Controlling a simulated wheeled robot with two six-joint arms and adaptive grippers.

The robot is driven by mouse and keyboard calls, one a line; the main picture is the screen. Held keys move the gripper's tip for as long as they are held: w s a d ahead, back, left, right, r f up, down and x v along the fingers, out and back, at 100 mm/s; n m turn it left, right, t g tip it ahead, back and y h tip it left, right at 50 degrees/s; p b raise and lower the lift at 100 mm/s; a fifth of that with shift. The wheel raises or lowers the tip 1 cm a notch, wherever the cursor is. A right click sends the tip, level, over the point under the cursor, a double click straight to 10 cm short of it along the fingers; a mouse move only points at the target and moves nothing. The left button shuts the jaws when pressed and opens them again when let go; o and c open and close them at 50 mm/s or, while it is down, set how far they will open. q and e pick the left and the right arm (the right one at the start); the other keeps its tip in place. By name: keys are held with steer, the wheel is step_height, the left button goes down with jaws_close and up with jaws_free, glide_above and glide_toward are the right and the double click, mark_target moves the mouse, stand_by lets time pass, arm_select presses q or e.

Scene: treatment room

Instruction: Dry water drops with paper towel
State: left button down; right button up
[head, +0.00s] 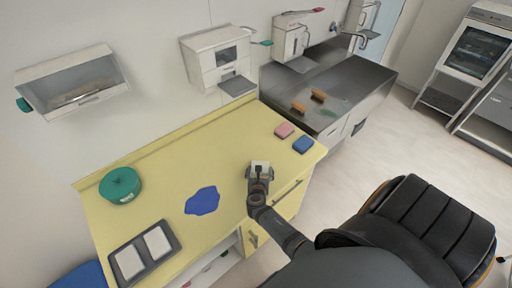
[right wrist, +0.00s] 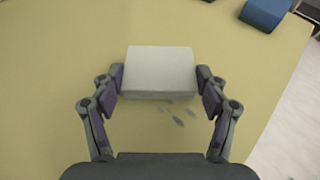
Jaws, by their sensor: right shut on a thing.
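My right gripper (head: 259,173) is over the yellow counter (head: 226,160) near its front edge. It is shut on a white paper towel block (right wrist: 160,70), with one finger against each side of it. The towel also shows in the head view (head: 260,166). Several small grey-blue water drops (right wrist: 176,114) lie on the counter between the gripper fingers, just on the near side of the towel in the right wrist view. The towel may hide more drops. I cannot tell whether the towel touches the counter. My left gripper is not in view.
A pink sponge (head: 284,130) and a blue sponge (head: 303,145) lie at the counter's right end. A blue cloth (head: 202,201) lies left of the gripper. A green round container (head: 120,185) and a dark tray (head: 173,236) with two white pads are farther left.

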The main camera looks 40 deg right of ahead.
mark_target(265, 174)
steer(key=shift+s+d+f+p, duration=0.1)
steer(key=shift+s+p, duration=0.25)
steer(key=shift+s, duration=1.15)
steer(key=shift+s+d+p, duration=0.1)
steer(key=shift+s+p, duration=0.25)
steer(key=shift+s, duration=1.65)
steer(key=shift+w, duration=0.15)
steer(key=shift+w+a, duration=0.1)
steer(key=shift+w, duration=1.55)
steer(key=shift+w+a+b, duration=0.15)
steer(key=shift+w+b, duration=0.25)
steer(key=shift+w, duration=1.4)
steer(key=shift+w+a+b, duration=0.15)
steer(key=shift+w+b, duration=0.5)
steer(key=shift+w, duration=1.05)
steer(key=shift+w+a+b, duration=0.1)
steer(key=shift+w+b, duration=0.5)
steer(key=shift+w, duration=1.1)
